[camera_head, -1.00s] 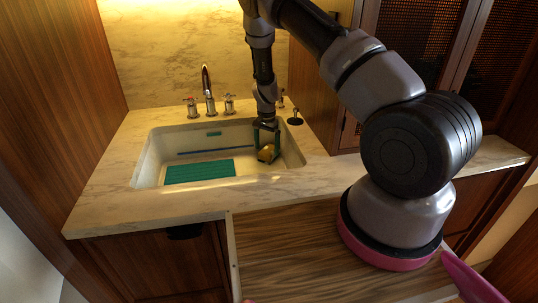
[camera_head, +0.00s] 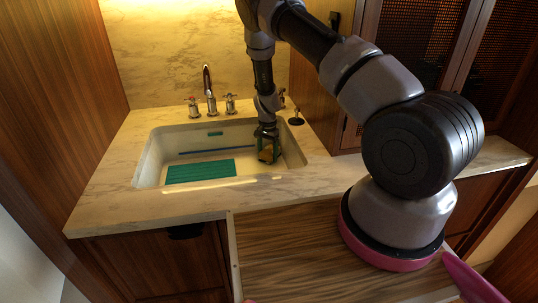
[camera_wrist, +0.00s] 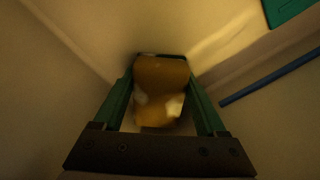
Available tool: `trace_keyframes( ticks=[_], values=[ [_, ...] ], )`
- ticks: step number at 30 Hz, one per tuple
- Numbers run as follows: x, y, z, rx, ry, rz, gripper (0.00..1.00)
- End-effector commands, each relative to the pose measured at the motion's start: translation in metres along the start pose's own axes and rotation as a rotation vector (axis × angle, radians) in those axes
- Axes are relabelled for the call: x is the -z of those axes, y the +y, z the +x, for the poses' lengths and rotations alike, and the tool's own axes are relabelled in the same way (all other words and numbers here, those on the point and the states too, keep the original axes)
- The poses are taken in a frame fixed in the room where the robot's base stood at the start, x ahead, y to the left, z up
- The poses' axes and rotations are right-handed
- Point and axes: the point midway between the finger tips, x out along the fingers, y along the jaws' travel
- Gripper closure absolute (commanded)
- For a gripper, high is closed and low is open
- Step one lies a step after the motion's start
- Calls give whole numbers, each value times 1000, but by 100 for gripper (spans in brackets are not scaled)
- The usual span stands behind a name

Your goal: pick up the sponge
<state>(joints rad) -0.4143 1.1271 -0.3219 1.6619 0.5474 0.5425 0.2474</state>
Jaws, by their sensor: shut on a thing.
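The sponge (camera_head: 266,156) is a yellow-orange block at the right end of the sink basin. It also shows in the wrist view (camera_wrist: 160,80), between the two green fingers, with pale patches on its near part. My gripper (camera_head: 267,148) reaches down into the basin from above, its fingers shut on the sponge. In the wrist view my gripper (camera_wrist: 160,95) has one finger on each side of it. I cannot tell whether the sponge touches the basin floor.
The white sink (camera_head: 148,165) is set in a marble counter (camera_head: 110,185). A teal mat (camera_head: 200,171) and a thin blue stick (camera_head: 215,150) are in the basin. The basin walls are close around my gripper. A faucet (camera_head: 209,100) with two handles stands behind.

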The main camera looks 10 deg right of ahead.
Motion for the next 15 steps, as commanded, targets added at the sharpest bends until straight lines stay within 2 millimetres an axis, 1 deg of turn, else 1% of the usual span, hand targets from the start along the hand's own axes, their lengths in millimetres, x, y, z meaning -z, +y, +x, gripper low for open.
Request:
trace_keyframes(
  ticks=[5, 7, 11, 15],
  values=[
    [-4, -1, -8, 1, 1, -1, 87],
    [-4, -1, -16, 1, 1, -1, 87],
    [-3, -1, -35, 2, 2, -1, 87],
    [-4, -1, -60, 3, 2, 0, 87]
  ],
)
